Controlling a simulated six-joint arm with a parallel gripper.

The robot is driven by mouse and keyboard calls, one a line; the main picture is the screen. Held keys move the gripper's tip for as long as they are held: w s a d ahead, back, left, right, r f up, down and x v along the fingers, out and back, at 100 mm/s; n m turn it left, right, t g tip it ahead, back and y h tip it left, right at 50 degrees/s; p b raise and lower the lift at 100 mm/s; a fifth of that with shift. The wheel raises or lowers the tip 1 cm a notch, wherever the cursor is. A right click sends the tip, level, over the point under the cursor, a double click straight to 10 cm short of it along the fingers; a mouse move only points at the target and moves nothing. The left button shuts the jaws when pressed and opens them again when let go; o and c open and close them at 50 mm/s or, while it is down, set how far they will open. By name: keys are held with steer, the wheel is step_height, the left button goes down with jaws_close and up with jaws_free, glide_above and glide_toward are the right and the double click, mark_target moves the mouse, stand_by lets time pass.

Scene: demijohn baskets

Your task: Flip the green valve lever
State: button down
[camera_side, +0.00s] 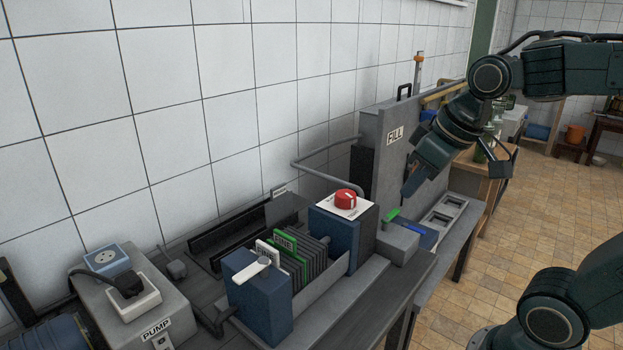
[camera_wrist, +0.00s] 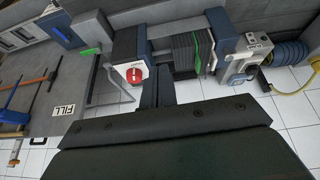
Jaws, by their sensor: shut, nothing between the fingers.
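The green valve lever (camera_side: 392,214) sits on a grey block on the bench, at the foot of the upright FILL panel. In the wrist view the green lever (camera_wrist: 91,51) is at upper left, clear of the fingers. My gripper (camera_side: 408,192) points down and is shut and empty. In the side view it appears a little above the green lever, apart from it. The fingers (camera_wrist: 152,92) show in the middle of the wrist view. A blue piece (camera_side: 430,228) lies just right of the lever in the side view.
A red knob (camera_side: 346,199) on a white plate stands left of the lever. The grey FILL panel (camera_side: 385,160) rises behind my gripper. A rack of dark plates (camera_side: 312,258) and a PUMP box (camera_side: 150,305) stand further left.

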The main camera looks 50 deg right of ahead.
steer(key=w+d, duration=0.6)
steer(key=w, duration=0.2)
steer(key=g, duration=0.1)
glide_above(391, 220)
steer(key=w+d, duration=0.3)
steer(key=w, duration=0.1)
step_height(391, 220, down, 14)
steer(key=shift+s+d+f, duration=0.2)
steer(key=shift+d+f, duration=0.3)
steer(key=shift+d, duration=0.15)
step_height(391, 220, down, 9)
steer(key=shift+s+f, duration=0.2)
steer(key=shift+s, duration=0.15)
